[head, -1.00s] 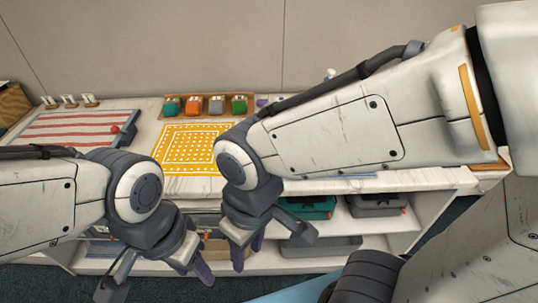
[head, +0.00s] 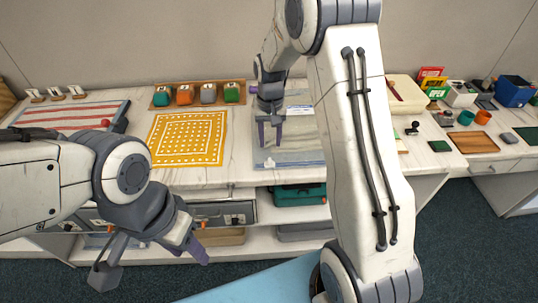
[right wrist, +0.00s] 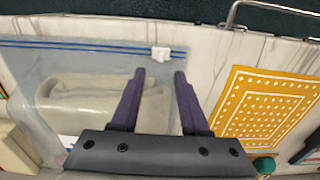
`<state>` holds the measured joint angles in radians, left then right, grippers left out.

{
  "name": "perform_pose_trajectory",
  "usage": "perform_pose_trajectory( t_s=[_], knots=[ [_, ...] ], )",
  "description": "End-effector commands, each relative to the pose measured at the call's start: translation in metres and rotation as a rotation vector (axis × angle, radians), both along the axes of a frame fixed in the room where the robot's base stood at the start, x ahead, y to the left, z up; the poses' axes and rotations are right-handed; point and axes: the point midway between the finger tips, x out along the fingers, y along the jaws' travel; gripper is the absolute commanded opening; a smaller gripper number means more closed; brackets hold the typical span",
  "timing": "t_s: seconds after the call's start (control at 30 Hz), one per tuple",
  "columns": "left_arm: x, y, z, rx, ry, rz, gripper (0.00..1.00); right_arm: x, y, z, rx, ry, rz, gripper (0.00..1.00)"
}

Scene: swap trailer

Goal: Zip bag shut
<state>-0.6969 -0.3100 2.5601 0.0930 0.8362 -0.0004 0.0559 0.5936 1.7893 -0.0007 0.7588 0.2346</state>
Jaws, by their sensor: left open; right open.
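A clear zip bag (head: 298,156) lies flat on the white counter. In the right wrist view the bag (right wrist: 22,75) has a blue zip line (right wrist: 90,46) along one edge and a white slider (right wrist: 161,54) toward one end of it. A folded pale grey cloth (right wrist: 75,95) is inside. My right gripper (head: 269,137) is over the bag, open and empty. In the right wrist view its fingertips (right wrist: 159,74) point toward the slider, one to each side and short of it. My left gripper (head: 150,265) is open and empty, low in front of the counter.
A yellow dotted cloth (head: 188,138) lies left of the bag. Behind it is a tray with several coloured blocks (head: 197,94). A striped board (head: 70,122) is further left. A teal case (head: 298,194) sits on the shelf below. More items stand on the right counter.

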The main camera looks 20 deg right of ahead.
Motion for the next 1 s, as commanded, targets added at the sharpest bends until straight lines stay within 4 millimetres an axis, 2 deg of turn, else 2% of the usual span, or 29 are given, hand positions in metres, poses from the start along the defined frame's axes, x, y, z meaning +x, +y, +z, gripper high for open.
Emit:
perform_pose_trajectory(
  t_s=[0.2,0.4,0.57,0.8,0.87,0.9,0.93,1.0],
  knots=[
    [0.0,0.0,0.007,0.0,0.0,0.0,0.5,-0.001,0.002,-0.042,0.0,0.005,0.003,0.45],
    [0.0,0.0,0.01,0.0,0.0,0.0,0.5,-0.001,0.002,-0.068,0.001,0.003,0.003,0.45],
    [0.0,0.0,0.01,0.0,0.0,0.0,0.5,0.0,0.002,-0.076,0.0,0.0,0.004,0.45],
    [0.0,0.0,0.01,0.0,0.0,0.0,0.5,0.0,0.002,-0.076,0.001,0.0,0.004,0.45],
    [0.0,0.0,0.01,0.0,0.0,0.0,0.5,0.0,0.002,-0.076,0.001,0.0,0.004,0.22],
    [0.0,0.0,0.01,0.0,0.0,0.0,0.5,0.0,0.002,-0.076,0.001,0.0,0.004,0.07],
    [0.0,0.0,0.01,0.0,0.0,0.0,0.5,0.0,0.002,-0.076,0.001,0.0,0.004,0.0],
    [0.0,0.0,0.01,0.0,0.0,0.0,0.5,0.0,0.002,-0.076,0.001,0.0,0.004,0.0]
  ],
)
